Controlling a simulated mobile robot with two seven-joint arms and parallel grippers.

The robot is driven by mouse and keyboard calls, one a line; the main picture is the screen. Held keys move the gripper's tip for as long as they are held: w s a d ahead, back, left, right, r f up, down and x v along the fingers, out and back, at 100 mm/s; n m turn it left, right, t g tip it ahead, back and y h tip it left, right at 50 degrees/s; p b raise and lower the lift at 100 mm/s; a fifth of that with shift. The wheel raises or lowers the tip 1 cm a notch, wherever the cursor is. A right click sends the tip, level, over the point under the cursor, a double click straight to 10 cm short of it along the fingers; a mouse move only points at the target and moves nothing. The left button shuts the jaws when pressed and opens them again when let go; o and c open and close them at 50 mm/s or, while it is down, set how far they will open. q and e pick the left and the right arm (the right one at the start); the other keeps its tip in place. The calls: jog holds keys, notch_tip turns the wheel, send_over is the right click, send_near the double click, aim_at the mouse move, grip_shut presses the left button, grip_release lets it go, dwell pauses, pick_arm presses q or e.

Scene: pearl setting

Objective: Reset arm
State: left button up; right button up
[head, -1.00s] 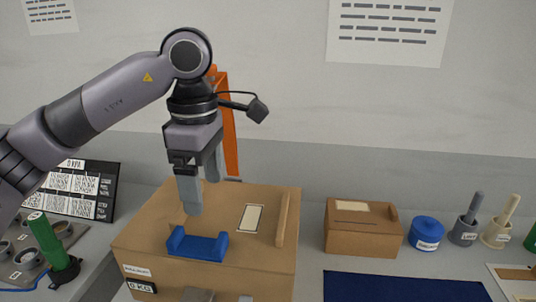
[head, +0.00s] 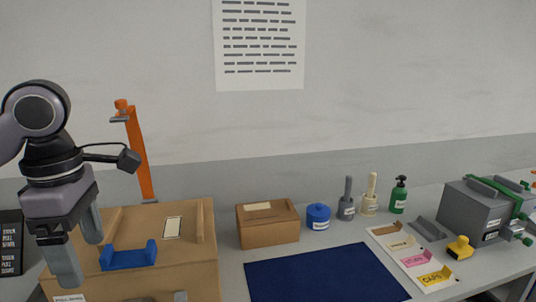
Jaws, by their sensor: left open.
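My left gripper (head: 80,262) hangs at the left of the head view, fingers pointing down and spread apart with nothing between them. It is in front of the left part of a large cardboard-brown box (head: 190,250), which carries a blue cradle (head: 128,258) and a pale label on top. The gripper hides part of the box. My right gripper is not in view.
An orange post (head: 139,155) stands behind the box. A small brown box (head: 268,225), blue pot (head: 318,216), green pump bottle (head: 398,195) and grey machine (head: 476,210) line the counter. The navy mat (head: 325,278) is bare.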

pick_arm(q)
jog(key=s+d+f+g+h, duration=0.25)
jog(key=d+h, duration=0.25)
jog(key=d, duration=0.4)
jog(key=s+d+f+g+h, duration=0.2)
jog(key=s+d+f+h, duration=0.15)
jog(key=d, duration=0.45)
jog(key=w+d+r+n+t+h, duration=0.2)
jog(key=d+n+t+h, duration=0.35)
jog(key=n+h, duration=0.7)
jog(key=w+a+f+n+t+y, duration=0.35)
jog(key=f+n+t+y, duration=0.35)
jog(key=n, duration=0.6)
jog(key=w+a+f+n+t+y, duration=0.2)
jog(key=a+f+n+t+y, duration=0.25)
jog(key=f+n+t, duration=0.7)
jog(key=s+a+f+n+g+y, duration=0.3)
jog(key=s+f+n, duration=0.3)
jog(key=f, duration=0.3)
jog(key=s+a+f+n+g+y, duration=0.4)
jog(key=s+a+f+n+g, duration=0.1)
jog(key=s+f, duration=0.3)
jog(key=shift+a+f+n+g, duration=0.45)
jog(key=shift+f+g, duration=0.1)
jog(key=shift+f, duration=0.1)
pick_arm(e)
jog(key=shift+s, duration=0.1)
